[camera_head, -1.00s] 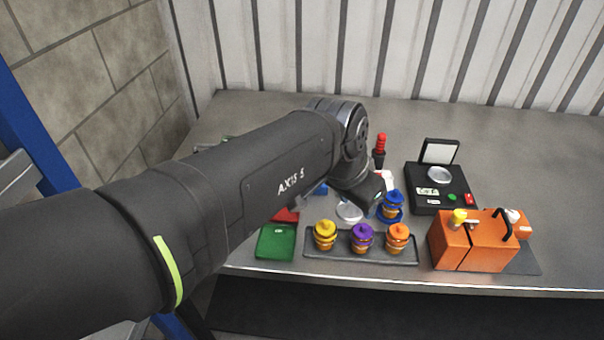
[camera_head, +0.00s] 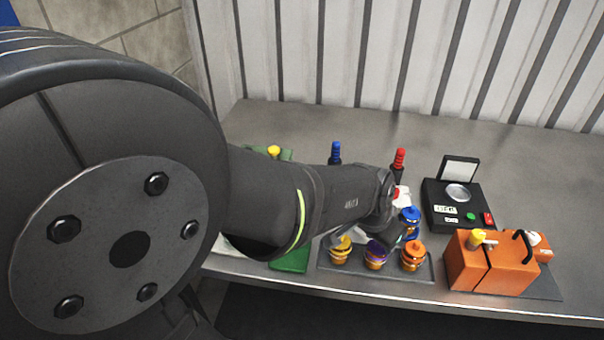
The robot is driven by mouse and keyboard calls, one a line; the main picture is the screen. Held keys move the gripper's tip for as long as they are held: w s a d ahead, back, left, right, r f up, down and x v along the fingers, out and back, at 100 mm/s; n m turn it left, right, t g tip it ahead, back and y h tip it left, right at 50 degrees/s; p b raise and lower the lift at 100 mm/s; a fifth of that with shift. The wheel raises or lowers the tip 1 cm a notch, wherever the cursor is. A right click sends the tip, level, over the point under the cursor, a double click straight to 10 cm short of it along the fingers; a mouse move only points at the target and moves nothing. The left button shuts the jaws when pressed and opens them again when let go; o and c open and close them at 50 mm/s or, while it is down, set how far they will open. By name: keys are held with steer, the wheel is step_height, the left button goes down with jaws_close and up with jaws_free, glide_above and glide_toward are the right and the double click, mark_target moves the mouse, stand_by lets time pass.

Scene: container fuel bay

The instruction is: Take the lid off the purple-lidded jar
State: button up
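The purple-lidded jar (camera_head: 376,255) stands upright in the middle of a grey tray (camera_head: 331,266), its purple lid on and partly covered by my arm's end. A yellow-lidded jar (camera_head: 341,249) stands to its left and an orange-lidded jar (camera_head: 413,256) to its right. My gripper (camera_head: 388,243) is low over the tray, at or just above the purple lid. Its fingers are small and mostly hidden, so I cannot tell whether they touch the lid or are open.
A blue-lidded jar (camera_head: 410,220) stands behind the orange-lidded one. A black scale (camera_head: 450,206) and an orange fuel can (camera_head: 490,262) are at right. Blue (camera_head: 335,152) and red (camera_head: 399,160) handled tools stand behind. A green tray (camera_head: 290,261) lies left of the jars.

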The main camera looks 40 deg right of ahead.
steer(key=shift+f, duration=0.1)
jaws_close()
stand_by(0.4)
